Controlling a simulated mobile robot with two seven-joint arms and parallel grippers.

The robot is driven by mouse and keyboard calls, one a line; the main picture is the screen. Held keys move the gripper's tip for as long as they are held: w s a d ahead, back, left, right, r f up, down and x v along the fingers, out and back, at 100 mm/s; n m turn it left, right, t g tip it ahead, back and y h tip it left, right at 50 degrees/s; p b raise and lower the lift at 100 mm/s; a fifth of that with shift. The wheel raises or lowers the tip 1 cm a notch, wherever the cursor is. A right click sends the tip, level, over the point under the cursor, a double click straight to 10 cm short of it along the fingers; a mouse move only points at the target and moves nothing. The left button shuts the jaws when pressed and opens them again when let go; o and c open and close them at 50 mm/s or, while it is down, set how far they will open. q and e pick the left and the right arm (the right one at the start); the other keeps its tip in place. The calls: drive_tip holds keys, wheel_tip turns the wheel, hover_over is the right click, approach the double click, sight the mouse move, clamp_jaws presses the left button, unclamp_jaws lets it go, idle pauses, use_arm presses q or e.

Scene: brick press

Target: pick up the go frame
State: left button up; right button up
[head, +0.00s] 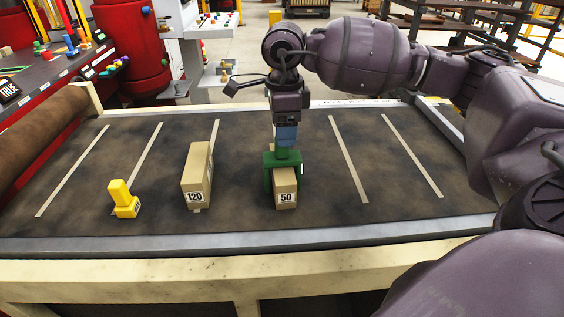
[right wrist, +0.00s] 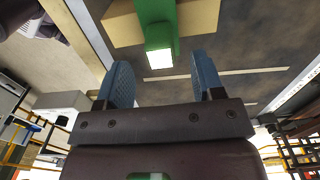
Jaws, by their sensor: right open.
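The green frame (head: 268,163), which I take to be the go frame, stands upright on the belt around a tan block marked 50 (head: 286,199). In the right wrist view the green frame (right wrist: 184,22) shows its post end just ahead of the space between the fingers. My right gripper (head: 286,146) points down right over the frame's top post. In the right wrist view its two blue fingers (right wrist: 162,72) are apart, with nothing gripped between them. Part of the frame is hidden behind the block and fingers. My left gripper is out of view.
A tan block marked 120 (head: 197,174) and a yellow stepped piece (head: 123,199) stand to the left on the dark belt (head: 235,210). White stripes cross the belt. The belt's right part is clear. A pale front rail (head: 150,270) edges it.

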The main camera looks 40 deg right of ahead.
sight(282, 163)
drive_tip(key=shift+w+a+f, duration=0.1)
drive_tip(key=shift+a+f, duration=0.05)
drive_tip(key=shift+f, duration=2.5)
drive_tip(key=shift+c, duration=0.3)
drive_tip(key=c, duration=0.9)
drive_tip(key=shift+r, duration=0.1)
drive_tip(key=shift+c, duration=0.9)
drive_tip(key=shift+r, duration=0.1)
